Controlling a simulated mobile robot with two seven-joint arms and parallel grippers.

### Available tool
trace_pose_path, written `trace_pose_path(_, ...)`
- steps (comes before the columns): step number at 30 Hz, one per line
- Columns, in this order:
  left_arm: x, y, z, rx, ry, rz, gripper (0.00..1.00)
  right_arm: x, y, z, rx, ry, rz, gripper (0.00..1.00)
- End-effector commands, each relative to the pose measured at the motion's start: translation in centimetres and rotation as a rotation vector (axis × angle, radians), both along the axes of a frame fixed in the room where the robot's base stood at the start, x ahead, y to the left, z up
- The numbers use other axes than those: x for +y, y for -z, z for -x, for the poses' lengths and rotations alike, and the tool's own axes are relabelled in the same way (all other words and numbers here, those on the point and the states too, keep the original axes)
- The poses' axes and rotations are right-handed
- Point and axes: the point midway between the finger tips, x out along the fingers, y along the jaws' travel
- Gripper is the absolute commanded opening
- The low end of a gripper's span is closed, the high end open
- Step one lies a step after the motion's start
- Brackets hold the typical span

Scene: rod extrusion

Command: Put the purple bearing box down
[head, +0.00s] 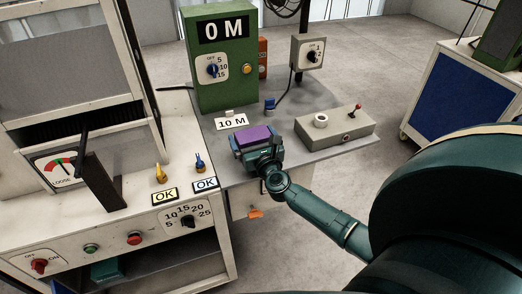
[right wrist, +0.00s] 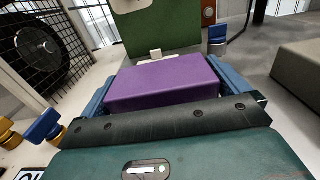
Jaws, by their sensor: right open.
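The purple bearing box (head: 252,135) is at the grey table, in front of the green cabinet. In the right wrist view the box (right wrist: 165,82) lies between the two blue fingers. My right gripper (head: 256,144) is open around the box, with one finger at each side; I cannot tell whether either finger touches it. The box appears level and at the table surface, but its underside is hidden by the gripper. My left gripper is not in view.
The grey table (head: 222,172) also bears a "10 M" sign (head: 232,123), the green cabinet (head: 218,85) with a "0 M" display, and a grey box (head: 335,130) with a red lever to the right. A white machine (head: 135,225) with knobs stands to the left.

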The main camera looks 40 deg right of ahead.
Motion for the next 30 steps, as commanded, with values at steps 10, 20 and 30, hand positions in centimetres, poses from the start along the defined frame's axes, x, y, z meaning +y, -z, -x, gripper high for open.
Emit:
trace_pose_path(10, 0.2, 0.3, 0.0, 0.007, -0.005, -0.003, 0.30, 1.7, 0.1, 7.2, 0.002, 0.001, -0.001, 1.00)
trace_pose_path(20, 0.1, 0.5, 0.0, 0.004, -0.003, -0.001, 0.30, 3.1, -0.1, 10.4, 0.011, -0.024, 0.069, 1.00)
trace_pose_path(30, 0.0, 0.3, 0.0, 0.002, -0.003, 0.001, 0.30, 15.7, 2.3, 16.7, 0.100, -0.457, 1.406, 1.00)
